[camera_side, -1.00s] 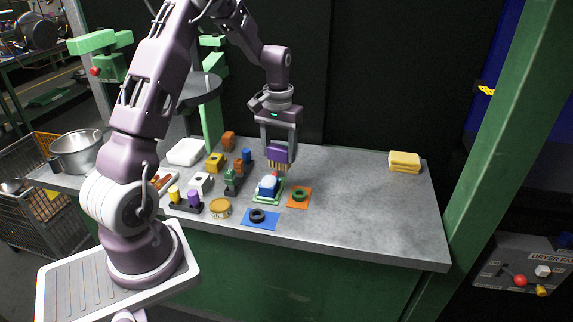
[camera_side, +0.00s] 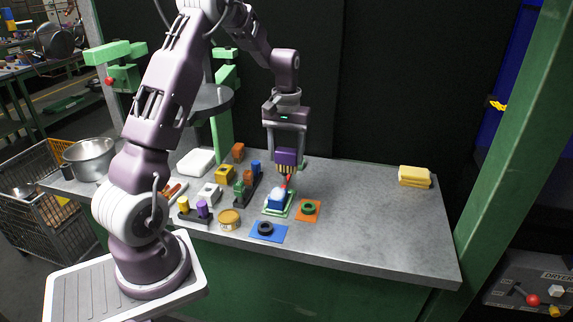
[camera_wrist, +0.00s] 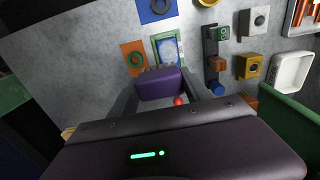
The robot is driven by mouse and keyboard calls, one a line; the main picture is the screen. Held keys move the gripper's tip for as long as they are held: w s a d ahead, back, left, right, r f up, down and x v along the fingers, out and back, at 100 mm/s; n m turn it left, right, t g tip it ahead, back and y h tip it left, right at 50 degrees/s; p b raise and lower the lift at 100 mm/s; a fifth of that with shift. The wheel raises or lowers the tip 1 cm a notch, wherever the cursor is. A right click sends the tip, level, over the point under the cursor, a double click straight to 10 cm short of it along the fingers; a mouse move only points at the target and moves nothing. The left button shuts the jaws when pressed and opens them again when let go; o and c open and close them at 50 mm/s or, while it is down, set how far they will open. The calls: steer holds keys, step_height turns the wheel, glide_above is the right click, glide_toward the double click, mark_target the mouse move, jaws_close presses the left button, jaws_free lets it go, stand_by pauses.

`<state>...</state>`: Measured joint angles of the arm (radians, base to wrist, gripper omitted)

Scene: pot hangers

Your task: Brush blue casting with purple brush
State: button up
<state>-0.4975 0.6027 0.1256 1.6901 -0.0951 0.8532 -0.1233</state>
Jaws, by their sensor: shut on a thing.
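My gripper (camera_side: 288,150) is shut on the purple brush (camera_side: 286,157) and holds it above the table, bristles (camera_side: 285,169) down. The brush shows as a purple block in the wrist view (camera_wrist: 160,86). The blue casting (camera_side: 275,204) has a white rounded top and sits in a green-framed tray (camera_side: 266,211) just below and in front of the bristles. A gap shows between bristles and casting in the side view. A small red thing (camera_side: 288,181) shows as a slanted streak between them. In the wrist view a red round thing (camera_wrist: 180,100) is beside the brush.
An orange mat (camera_side: 317,205) with a green ring and a blue mat (camera_side: 257,237) with a dark ring lie near the tray. A tan tin (camera_side: 230,218), coloured blocks and a white tray (camera_side: 196,162) stand left. A yellow sponge (camera_side: 414,176) lies right; the table between is clear.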

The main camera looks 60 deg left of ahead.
mark_target(286, 171)
steer(key=shift+f, duration=2.85)
steer(key=shift+s+a+f, duration=0.25)
steer(key=shift+a+f, duration=0.05)
steer(key=shift+f, duration=0.35)
steer(key=shift+s+a+f, duration=0.25)
steer(key=shift+f, duration=0.4)
steer(key=shift+c, duration=0.6)
steer(key=shift+s+a, duration=1.05)
steer(key=shift+s, duration=0.05)
steer(key=shift+w+d, duration=1.6)
steer(key=shift+d, duration=0.05)
steer(key=shift+s+a, duration=0.25)
steer(key=shift+s, duration=0.6)
steer(key=shift+s+a, duration=0.25)
steer(key=shift+s, duration=0.65)
steer(key=shift+s+a, duration=0.25)
steer(key=shift+s, duration=0.6)
steer(key=shift+w+d, duration=1.6)
steer(key=shift+w, duration=0.1)
steer(key=shift+s+a, duration=1.65)
step_height(286, 171, up, 8)
steer(key=shift+r, duration=0.25)
